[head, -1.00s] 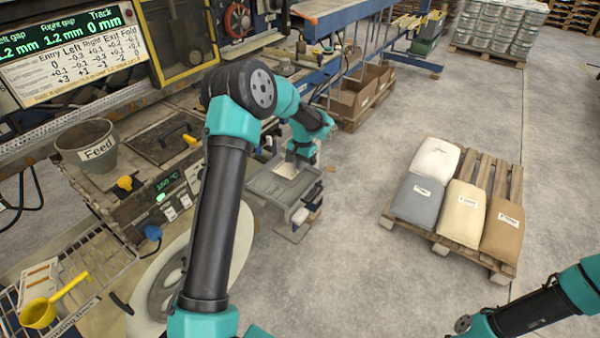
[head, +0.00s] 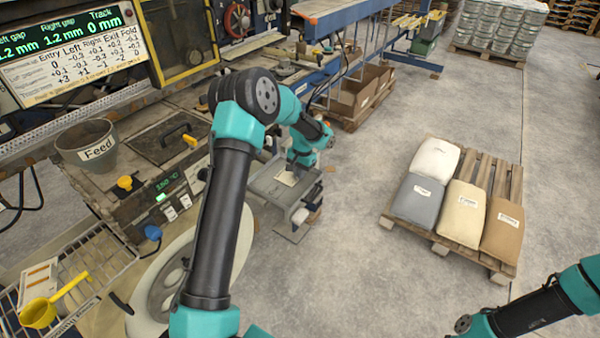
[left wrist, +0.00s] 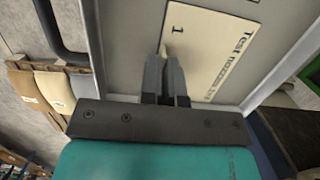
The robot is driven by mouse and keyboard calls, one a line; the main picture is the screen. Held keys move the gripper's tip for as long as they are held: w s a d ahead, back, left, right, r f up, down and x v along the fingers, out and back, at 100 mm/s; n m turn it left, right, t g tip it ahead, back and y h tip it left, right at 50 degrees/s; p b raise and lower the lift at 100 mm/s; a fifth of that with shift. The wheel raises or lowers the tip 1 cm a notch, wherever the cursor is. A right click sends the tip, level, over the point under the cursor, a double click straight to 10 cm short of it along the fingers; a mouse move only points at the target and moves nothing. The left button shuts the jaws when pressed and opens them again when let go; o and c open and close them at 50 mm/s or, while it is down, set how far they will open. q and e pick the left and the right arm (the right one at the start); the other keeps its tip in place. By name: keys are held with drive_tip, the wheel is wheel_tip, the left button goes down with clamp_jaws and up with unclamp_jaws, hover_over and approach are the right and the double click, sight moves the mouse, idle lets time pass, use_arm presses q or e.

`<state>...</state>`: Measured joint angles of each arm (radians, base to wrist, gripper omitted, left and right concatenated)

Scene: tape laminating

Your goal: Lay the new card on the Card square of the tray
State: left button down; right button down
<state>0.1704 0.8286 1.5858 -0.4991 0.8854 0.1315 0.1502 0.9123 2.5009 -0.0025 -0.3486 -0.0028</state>
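The card (left wrist: 215,50) is cream with black print that reads "Test number" and a 1. It shows in front of my left gripper (left wrist: 165,58) in the left wrist view, over the grey tray (left wrist: 122,45). The left fingers are close together at the card's edge and appear to pinch it. In the head view the card (head: 287,178) is a small pale patch over the tray (head: 267,188), below my left gripper (head: 296,166). I cannot tell whether it touches the tray floor. The Card square's marking cannot be made out.
The machine with the Feed pot (head: 88,146) stands left of the tray. A pallet (head: 470,252) with several sacks stands to the right, with open floor between. Cardboard boxes (head: 352,98) lie beyond the tray. A yellow scoop (head: 40,312) lies at lower left.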

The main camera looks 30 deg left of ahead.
use_arm(q)
drive_tip(key=c, duration=1.3)
unclamp_jaws()
drive_tip(key=shift+c, duration=0.2)
wheel_tip(320, 180, up, 12)
drive_tip(key=w, duration=0.1)
drive_tip(key=shift+w, duration=0.4)
drive_tip(key=shift+d, duration=0.1)
